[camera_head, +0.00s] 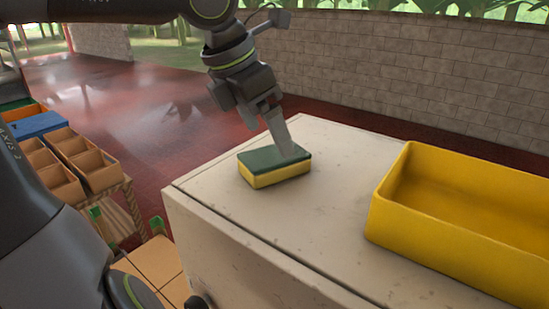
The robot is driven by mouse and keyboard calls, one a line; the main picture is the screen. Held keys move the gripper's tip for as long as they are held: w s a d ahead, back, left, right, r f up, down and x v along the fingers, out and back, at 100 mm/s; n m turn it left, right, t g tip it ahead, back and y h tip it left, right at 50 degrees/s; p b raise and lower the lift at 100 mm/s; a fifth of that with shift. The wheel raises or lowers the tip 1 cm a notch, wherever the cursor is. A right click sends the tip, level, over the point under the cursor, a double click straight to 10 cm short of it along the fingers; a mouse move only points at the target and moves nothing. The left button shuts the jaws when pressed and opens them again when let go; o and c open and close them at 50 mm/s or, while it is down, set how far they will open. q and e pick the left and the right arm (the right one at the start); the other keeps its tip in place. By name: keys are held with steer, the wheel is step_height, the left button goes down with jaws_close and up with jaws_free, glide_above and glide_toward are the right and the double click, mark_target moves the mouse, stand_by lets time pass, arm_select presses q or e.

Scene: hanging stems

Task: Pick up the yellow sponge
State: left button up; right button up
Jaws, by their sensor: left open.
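The yellow sponge (274,168) has a dark green scouring layer on top and lies flat on the light-coloured cabinet top (330,225), near its left edge. My left gripper (277,138) comes down from above, right over the sponge. Its jaws are open. A pale finger reaches down to the sponge's far right side and overlaps it in the picture; I cannot tell whether it touches. The other fingertip is hard to make out. My right gripper is not in view.
A yellow open bin (455,220) stands on the cabinet top to the right of the sponge, with clear surface between them. Wooden trays and a blue box (38,125) are at the left. A brick wall (420,75) runs behind, beyond the red floor.

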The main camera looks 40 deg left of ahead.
mark_target(273, 154)
arm_select(q)
steer(key=shift+w+d+f, duration=0.1)
steer(key=shift+w+f, duration=0.1)
steer(key=shift+f, duration=0.3)
steer(key=p+x, duration=0.1)
steer(key=x, duration=0.1)
steer(key=a+p+x, duration=0.1)
steer(key=x, duration=0.1)
steer(key=shift+w+f, duration=0.15)
steer(key=shift+w+d+f, duration=0.15)
steer(key=shift+d+f, duration=0.15)
steer(key=shift+f, duration=0.1)
steer(key=shift+a+f+b, duration=0.1)
steer(key=shift+f+b, duration=0.1)
steer(key=shift+b, duration=0.15)
